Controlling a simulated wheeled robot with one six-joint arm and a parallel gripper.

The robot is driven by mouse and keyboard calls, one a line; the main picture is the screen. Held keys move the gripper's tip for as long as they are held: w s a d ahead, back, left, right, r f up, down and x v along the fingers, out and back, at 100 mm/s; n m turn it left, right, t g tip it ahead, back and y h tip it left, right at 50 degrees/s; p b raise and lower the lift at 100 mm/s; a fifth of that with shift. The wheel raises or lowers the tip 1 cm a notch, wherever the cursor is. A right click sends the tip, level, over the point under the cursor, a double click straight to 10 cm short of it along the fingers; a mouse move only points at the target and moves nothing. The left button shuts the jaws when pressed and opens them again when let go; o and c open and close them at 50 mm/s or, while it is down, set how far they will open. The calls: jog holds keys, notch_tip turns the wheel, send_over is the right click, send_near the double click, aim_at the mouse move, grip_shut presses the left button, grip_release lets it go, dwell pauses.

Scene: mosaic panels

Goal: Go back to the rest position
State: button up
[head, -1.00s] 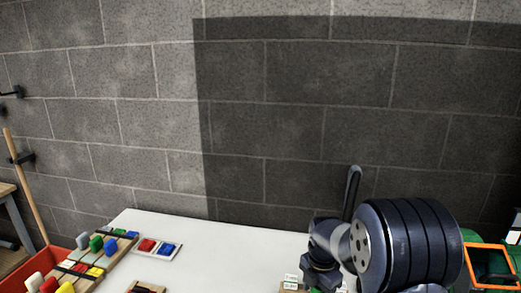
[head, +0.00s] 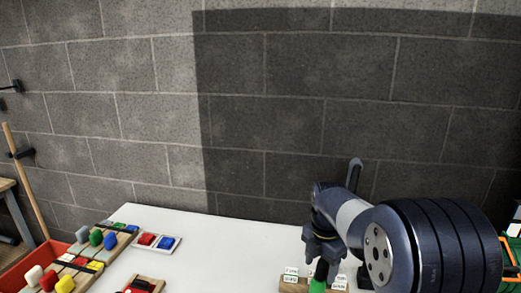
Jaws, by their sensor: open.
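My gripper (head: 321,264) is at the lower right of the head view, over the white table and pointing down. It is open. A green piece (head: 318,286) shows just below the fingers, at a wooden board (head: 292,283) with small white labels. I cannot tell whether the fingers touch the green piece. The lower part of the board is cut off by the picture's edge.
Wooden trays with coloured pieces (head: 95,265) stand on the white table (head: 215,240) at left. A small white tray (head: 175,246) holds a red and a blue piece. A red bin (head: 28,265) is at far left. The block wall (head: 300,100) is behind.

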aim_at(317, 287)
notch_tip(317, 287, up, 2)
jog(key=shift+r, duration=0.1)
notch_tip(317, 287, down, 11)
jog(key=shift+r+p, duration=0.2)
jog(key=shift+p, duration=0.2)
notch_tip(317, 287, up, 8)
jog(key=p, duration=0.4)
jog(key=shift+f+p, duration=0.15)
jog(key=shift+p, duration=0.2)
jog(key=shift+r+p, duration=0.35)
jog(key=shift+r, duration=0.25)
